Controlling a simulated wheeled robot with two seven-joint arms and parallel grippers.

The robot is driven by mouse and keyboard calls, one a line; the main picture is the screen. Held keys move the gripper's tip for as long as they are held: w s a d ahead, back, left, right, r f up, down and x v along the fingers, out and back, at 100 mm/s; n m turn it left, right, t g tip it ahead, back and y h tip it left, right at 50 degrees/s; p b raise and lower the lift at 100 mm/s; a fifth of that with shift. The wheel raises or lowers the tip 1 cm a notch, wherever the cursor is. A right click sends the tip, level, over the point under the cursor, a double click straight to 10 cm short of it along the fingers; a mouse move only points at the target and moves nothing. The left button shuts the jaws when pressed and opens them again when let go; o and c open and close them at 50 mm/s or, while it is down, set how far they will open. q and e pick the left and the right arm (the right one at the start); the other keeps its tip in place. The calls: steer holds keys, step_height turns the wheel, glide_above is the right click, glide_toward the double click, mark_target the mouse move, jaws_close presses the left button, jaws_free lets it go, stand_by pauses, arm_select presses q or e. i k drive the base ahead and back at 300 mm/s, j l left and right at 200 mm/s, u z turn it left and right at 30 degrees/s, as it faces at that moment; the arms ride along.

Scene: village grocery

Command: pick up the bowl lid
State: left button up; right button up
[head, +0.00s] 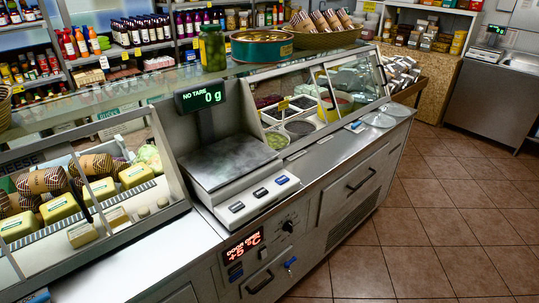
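Two flat, round, pale discs lie at the right end of the steel counter (240,217): a nearer one (378,120) and a farther one (397,109). They look like lids, but I cannot tell for sure which is the bowl lid. A small blue-and-white item (355,126) lies just left of the nearer disc. Neither of my grippers shows in the head view.
A scale (228,163) reading 0 g stands mid-counter. Left is a glass cheese case (80,195); right is a glass case with salad tubs (300,128). A jar (212,48), round tin (262,47) and basket (325,40) stand on top. Tiled floor (440,220) is clear.

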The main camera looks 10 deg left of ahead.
mark_target(378, 120)
steer(key=i+l+u, duration=0.5)
steer(key=l, duration=0.2)
steer(key=i+l+u, duration=0.1)
steer(key=l+u, duration=0.2)
steer(key=l, duration=0.1)
